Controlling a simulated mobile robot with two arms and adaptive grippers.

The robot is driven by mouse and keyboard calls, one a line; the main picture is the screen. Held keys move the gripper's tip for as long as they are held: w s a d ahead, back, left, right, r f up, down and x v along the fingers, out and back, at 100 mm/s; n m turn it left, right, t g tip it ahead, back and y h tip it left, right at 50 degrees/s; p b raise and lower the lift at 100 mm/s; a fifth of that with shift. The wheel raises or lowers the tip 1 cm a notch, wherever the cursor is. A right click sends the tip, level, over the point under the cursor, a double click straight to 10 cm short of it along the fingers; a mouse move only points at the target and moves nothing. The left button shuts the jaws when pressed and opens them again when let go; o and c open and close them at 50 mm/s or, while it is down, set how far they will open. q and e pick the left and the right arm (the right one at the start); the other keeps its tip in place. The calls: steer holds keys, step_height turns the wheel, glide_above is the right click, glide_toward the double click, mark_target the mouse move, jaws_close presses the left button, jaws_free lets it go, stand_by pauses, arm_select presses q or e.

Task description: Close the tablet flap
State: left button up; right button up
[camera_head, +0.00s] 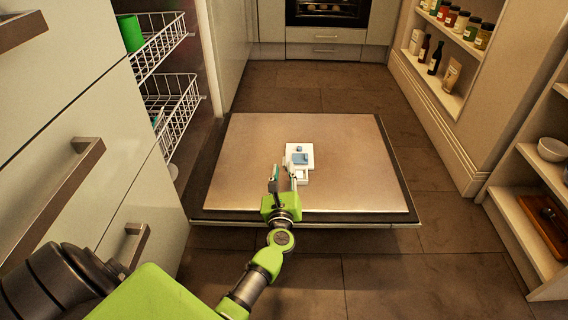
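A small white device (306,151), probably the tablet, lies on the beige board in the middle of the head view. It has a blue-grey panel (300,159) on it and a smaller blue-grey piece near its far edge. I cannot tell which part is the flap or how far it stands open. My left gripper (283,172) is at the near left side of the device, with its two fingers apart and nothing visible between them. The right finger overlaps the device's near left edge in the picture; contact cannot be told. My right gripper is not in view.
The beige board (237,150) is wide and mostly bare around the device. White drawers and a wire pull-out rack (170,110) stand at left. Shelves with jars, bottles and a white bowl (552,149) stand at right. An oven (328,12) is at the back.

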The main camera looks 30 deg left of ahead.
mark_target(284, 166)
arm_select(q)
steer(key=shift+b+x, duration=0.6)
steer(key=shift+x, duration=2.15)
jaws_close()
